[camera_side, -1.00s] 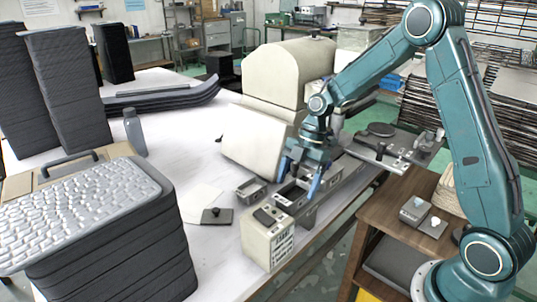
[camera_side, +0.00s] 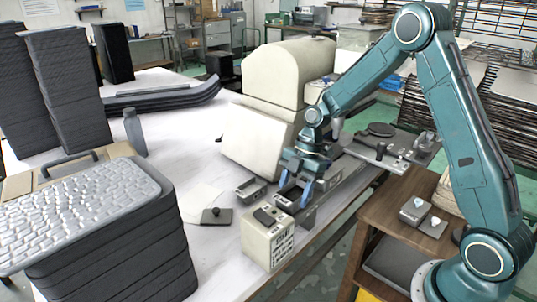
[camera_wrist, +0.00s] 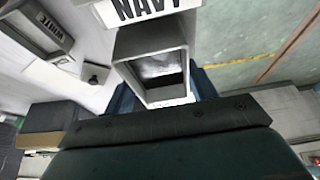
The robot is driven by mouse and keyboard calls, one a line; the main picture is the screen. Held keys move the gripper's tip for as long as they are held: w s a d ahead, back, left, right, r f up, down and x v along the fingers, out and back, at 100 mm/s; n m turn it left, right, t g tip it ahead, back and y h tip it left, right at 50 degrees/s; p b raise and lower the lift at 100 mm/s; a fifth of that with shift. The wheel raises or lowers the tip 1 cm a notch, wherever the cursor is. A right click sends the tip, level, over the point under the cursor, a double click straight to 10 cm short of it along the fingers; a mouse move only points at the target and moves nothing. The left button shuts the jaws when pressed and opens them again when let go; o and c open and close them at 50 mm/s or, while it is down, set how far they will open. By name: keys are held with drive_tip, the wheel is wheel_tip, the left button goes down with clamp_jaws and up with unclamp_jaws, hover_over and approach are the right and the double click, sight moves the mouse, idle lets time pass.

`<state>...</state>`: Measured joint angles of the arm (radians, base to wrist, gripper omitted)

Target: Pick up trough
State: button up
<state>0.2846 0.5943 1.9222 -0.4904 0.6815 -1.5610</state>
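A small grey open-topped trough (camera_side: 287,200) is at my gripper (camera_side: 297,190), behind the cream block. In the wrist view the trough (camera_wrist: 150,52) is a hollow rectangular box with a dark inner wall and a light bottom. My gripper (camera_wrist: 162,95) points down, with one blue finger on either side of the trough. The fingers' tips are largely hidden by the trough, so I cannot tell whether they press on its walls or stand apart.
A cream block (camera_side: 268,238) with a label stands in front; the label reads "NAVY" in the wrist view. A large cream machine (camera_side: 262,140) stands behind.

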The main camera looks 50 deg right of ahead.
drive_tip(key=c, duration=0.4)
drive_tip(key=shift+r, duration=0.1)
drive_tip(key=shift+c, duration=0.2)
wheel_tip(320, 180, up, 20)
idle(0.4)
idle(0.7)
drive_tip(key=m+t+h, duration=0.2)
drive_tip(key=m+t, duration=0.2)
drive_tip(key=m, duration=0.7)
hover_over(286, 197)
wheel_tip(286, 197, down, 8)
drive_tip(key=s+d+f+m+h, duration=0.2)
drive_tip(key=d+f+m, duration=0.3)
drive_tip(key=m, duration=0.2)
drive_tip(key=shift+d+f+t, duration=0.2)
drive_tip(key=shift+f+t, duration=0.1)
